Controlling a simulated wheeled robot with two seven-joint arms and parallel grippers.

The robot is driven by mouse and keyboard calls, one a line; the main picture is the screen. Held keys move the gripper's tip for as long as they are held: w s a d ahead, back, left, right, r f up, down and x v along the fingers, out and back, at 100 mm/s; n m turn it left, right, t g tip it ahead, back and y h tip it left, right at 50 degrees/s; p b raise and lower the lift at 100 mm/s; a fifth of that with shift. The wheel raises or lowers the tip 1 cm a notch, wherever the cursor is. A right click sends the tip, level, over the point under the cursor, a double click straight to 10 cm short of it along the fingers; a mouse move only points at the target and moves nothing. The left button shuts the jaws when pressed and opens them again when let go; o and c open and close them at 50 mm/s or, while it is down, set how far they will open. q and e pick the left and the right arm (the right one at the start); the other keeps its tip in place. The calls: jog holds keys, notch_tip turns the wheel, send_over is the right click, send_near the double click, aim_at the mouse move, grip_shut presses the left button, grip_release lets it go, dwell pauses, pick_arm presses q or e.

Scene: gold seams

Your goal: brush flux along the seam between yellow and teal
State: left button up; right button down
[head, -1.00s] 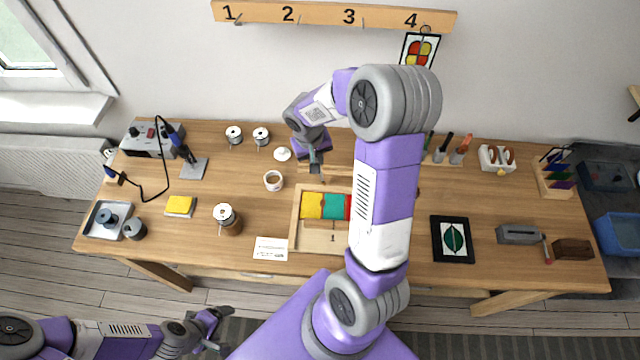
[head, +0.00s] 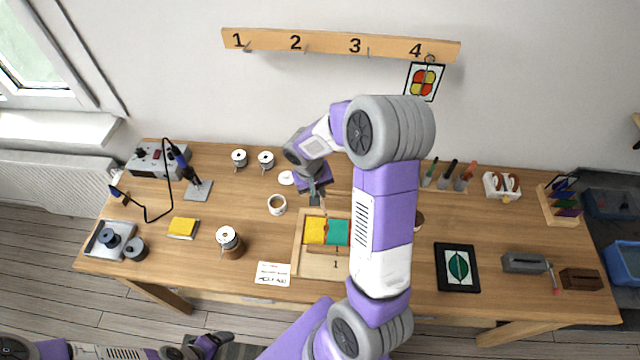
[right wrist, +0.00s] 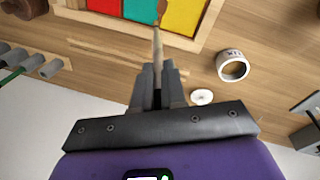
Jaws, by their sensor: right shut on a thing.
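My right gripper (head: 315,203) is shut on a thin flux brush (right wrist: 157,45), bristles away from the fingers. In the right wrist view the brown brush tip lies over the border between the teal piece (right wrist: 133,8) and the yellow piece (right wrist: 184,14), near their edge by the frame; contact cannot be told. In the head view yellow (head: 314,231) and teal (head: 338,233) sit side by side in a wooden frame (head: 297,250). A white cup of brown flux (head: 277,204) stands left of the frame. My left gripper (head: 217,345) is open, low, off the table, partly cut off.
A red piece (right wrist: 95,6) borders teal. A white round lid or dish (head: 287,178) lies behind the cup. A spool on a brown stand (head: 229,242) and a card (head: 272,273) are left of the frame. My right arm hides the frame's right side.

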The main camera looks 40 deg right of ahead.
jog(key=shift+s+a+f+g+p, duration=0.8)
jog(key=shift+s+a+f+p, duration=0.55)
jog(key=shift+a+f, duration=1.1)
pick_arm(q)
jog(key=shift+r+p, duration=0.35)
jog(key=shift+r, duration=1.9)
pick_arm(e)
jog(key=w+d, duration=0.5)
jog(key=d, duration=0.1)
jog(key=shift+r, duration=0.35)
jog(key=shift+w, duration=0.1)
pick_arm(q)
jog(key=shift+f, duration=0.25)
jog(key=shift+f+b, duration=0.35)
jog(key=shift+b, duration=0.25)
pick_arm(e)
jog(key=shift+a+f, duration=0.1)
jog(key=shift+f, duration=0.25)
pick_arm(q)
jog(key=shift+f, duration=0.25)
jog(key=shift+f+b, duration=1.1)
jog(key=shift+b, duration=0.25)
pick_arm(e)
jog(key=shift+s+a, duration=1.5)
jog(key=shift+a, duration=0.25)
